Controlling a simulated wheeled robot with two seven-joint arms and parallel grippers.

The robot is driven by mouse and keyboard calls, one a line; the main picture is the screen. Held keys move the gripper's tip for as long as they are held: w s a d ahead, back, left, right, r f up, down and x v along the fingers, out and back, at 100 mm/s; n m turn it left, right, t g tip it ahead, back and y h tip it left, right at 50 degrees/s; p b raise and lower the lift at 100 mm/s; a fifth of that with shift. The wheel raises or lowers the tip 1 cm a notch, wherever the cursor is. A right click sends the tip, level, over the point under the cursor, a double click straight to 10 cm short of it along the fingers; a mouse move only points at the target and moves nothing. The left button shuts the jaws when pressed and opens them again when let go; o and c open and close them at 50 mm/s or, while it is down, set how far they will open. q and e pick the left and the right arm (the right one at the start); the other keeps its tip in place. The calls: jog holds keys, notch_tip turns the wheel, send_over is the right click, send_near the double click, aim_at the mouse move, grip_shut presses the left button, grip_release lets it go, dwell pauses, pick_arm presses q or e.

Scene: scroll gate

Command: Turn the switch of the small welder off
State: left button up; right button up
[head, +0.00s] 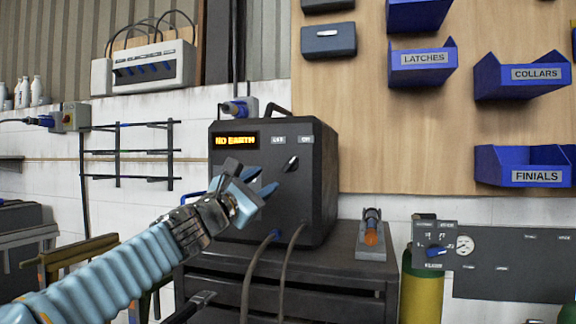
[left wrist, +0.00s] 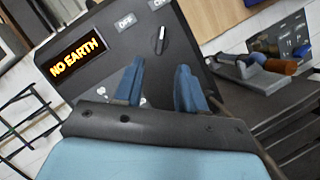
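The small welder (head: 305,208) is a dark box on a dark cabinet, with an orange "NO EARTH" display (head: 236,141). Its switch (head: 291,164) is a small dark knob below two small labels; its upper end leans right, toward the right label, which seems to read ON. The left label (left wrist: 125,22) reads OFF in the left wrist view, where the knob (left wrist: 160,41) stands ahead of the fingers. My left gripper (head: 260,184) is in front of the welder, left of and below the knob, apart from it. Its blue fingers are spread and empty. My right gripper is not in view.
Two cables leave the welder's lower front. A small stand with an orange-tipped tool (head: 371,238) is right of the welder on the cabinet top (head: 330,262). A gas cylinder (head: 422,285) and a switch panel (head: 435,246) are farther right. Blue bins hang on the wooden board.

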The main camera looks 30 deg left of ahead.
aim_at(288, 166)
pick_arm(q)
jog(key=p+x, duration=0.3)
jog(key=x, duration=0.6)
jog(key=shift+r, duration=0.1)
jog(key=shift+w+r, duration=0.1)
jog(key=shift+w, duration=0.5)
grip_shut()
